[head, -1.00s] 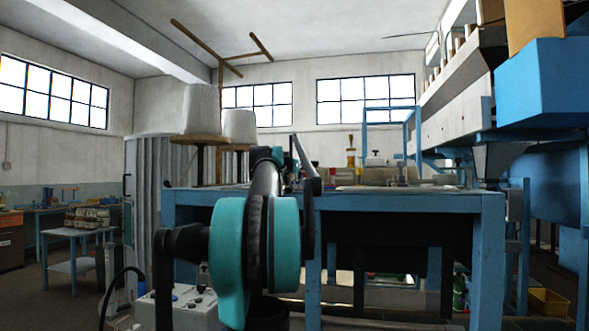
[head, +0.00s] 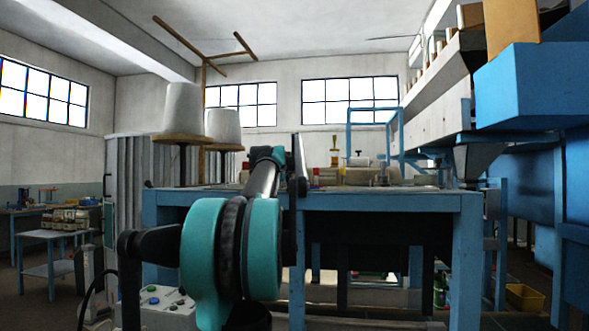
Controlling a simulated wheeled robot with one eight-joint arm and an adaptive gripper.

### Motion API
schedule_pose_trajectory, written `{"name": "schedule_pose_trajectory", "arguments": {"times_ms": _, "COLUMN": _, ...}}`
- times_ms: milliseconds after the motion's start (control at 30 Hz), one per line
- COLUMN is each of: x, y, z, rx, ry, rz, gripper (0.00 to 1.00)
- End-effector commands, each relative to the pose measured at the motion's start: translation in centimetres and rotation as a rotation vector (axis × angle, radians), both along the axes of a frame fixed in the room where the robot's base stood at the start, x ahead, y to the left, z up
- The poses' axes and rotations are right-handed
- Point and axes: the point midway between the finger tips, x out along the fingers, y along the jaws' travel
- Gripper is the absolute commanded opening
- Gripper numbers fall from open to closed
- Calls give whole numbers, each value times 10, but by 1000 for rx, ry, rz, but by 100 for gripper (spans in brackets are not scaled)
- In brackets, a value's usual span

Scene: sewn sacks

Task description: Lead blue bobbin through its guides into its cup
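My arm reaches up and forward from the bottom middle of the head view, towards the blue-framed table (head: 400,202). My gripper cannot be made out; the arm's far end is lost among its own links and the things at the table's edge. No blue bobbin, guides or cup can be told apart at this distance. Small items stand on the table top, among them a red one (head: 316,178) and a brass-yellow one (head: 335,152). Two large white thread cones (head: 182,108) (head: 223,130) stand on round wooden plates left of the arm.
A large blue machine box (head: 530,85) juts in at the upper right, with a grey hopper (head: 475,160) below it. A white control box with buttons (head: 165,304) sits low behind my arm. A small side table with jars (head: 62,218) stands far left.

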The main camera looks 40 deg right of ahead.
Motion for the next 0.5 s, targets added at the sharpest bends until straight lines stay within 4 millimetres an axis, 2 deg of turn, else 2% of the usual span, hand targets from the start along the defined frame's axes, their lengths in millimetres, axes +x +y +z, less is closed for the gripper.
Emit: {"name": "schedule_pose_trajectory", "arguments": {"times_ms": 500, "x": -26, "y": -22, "z": 0, "rx": 0, "ry": 0, "rz": -1, "gripper": 0}}
